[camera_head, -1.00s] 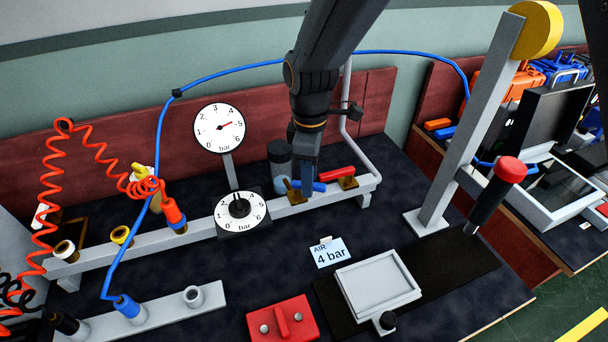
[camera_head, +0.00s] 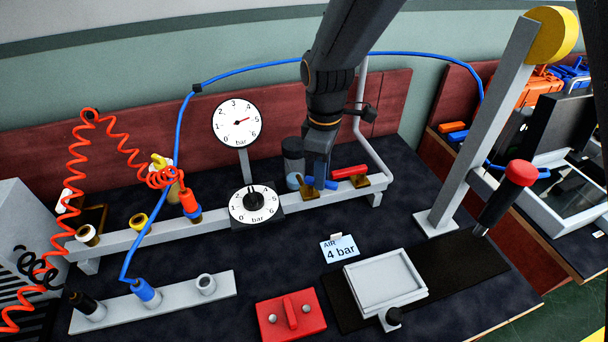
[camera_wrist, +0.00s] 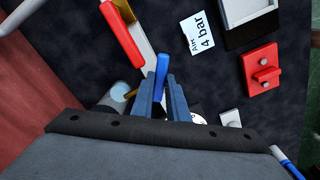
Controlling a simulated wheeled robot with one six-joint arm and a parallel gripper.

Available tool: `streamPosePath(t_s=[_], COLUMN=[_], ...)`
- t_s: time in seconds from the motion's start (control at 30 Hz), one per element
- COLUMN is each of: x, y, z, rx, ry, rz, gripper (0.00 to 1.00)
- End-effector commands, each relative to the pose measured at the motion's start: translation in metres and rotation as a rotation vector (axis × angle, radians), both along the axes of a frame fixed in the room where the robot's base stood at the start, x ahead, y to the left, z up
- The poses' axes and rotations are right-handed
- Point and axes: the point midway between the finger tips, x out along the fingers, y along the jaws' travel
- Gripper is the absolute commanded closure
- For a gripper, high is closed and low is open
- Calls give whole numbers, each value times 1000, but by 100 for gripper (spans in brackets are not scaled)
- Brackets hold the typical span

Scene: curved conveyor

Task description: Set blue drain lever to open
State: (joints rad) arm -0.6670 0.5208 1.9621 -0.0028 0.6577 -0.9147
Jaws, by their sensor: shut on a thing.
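The blue drain lever (camera_head: 331,184) sits on a brass valve on the grey pipe rail, lying roughly along the rail in the head view. My gripper (camera_head: 320,182) comes down from above and is at the lever, hiding part of it. In the wrist view the blue lever (camera_wrist: 162,66) stands between the two fingertips of my gripper (camera_wrist: 162,88), which are closed around it, with its end sticking out past them.
A red lever (camera_head: 350,172) is close to the right on the same rail. A bowl-ended filter (camera_head: 293,160) stands just behind my gripper. A dial regulator (camera_head: 253,204) and a round gauge (camera_head: 236,122) are to the left. A 4 bar card (camera_head: 340,247) lies in front.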

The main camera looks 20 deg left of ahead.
Motion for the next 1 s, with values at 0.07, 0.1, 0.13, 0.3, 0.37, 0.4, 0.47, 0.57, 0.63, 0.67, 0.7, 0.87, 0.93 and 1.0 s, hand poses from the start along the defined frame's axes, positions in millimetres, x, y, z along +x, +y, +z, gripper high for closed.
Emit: streamPosePath(t_s=[0.07,0.1,0.13,0.3,0.37,0.4,0.47,0.57,0.63,0.67,0.7,0.87,0.93,1.0], x=[-1,0,0,-1,-1,-1,-1,-1,-1,0,0,0,0,0], y=[0,-1,-1,0,0,0,0,0,0,0,0,1,1,1], z=[0,0,0,0,0,0,0,0,0,1,2,20,32,44], rx=[1,1,1,1,1,1,1,1,1,1,1,3,4,4], ry=[3,3,3,4,3,3,3,2,2,2,1,-1,-2,-2], rz=[-8,-7,-7,-6,-5,-5,-5,-4,-4,-4,-4,-4,-4,-4], gripper=[100,100,100,78,68,67,67,67,67,67,67,67,67,67])
